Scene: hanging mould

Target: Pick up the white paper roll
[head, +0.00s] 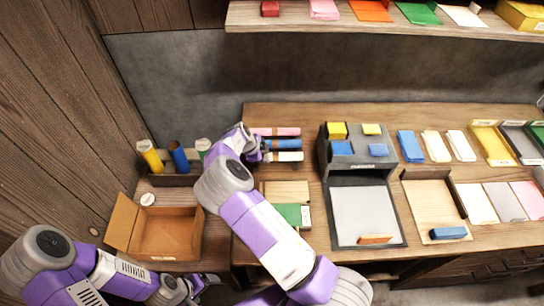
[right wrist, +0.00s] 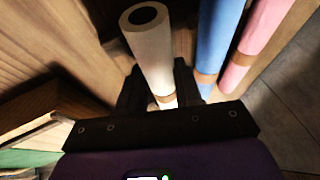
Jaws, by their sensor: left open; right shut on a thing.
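The white paper roll (head: 288,156) is the nearest of three rolls lying side by side on the table in the head view. In the right wrist view the white roll (right wrist: 150,50), with a brown band, stands between the two dark fingers. My right gripper (head: 265,151) is shut on it; the fingers (right wrist: 158,95) sit on either side near the banded part. My left gripper (head: 208,281) is open and empty, low beside the cardboard box.
A blue roll (head: 284,144) and a pink roll (head: 276,132) lie just behind the white one. An open cardboard box (head: 165,233) stands left, below a holder with yellow and blue rolls. A dark tray (head: 367,216) and green card (head: 288,213) are nearby.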

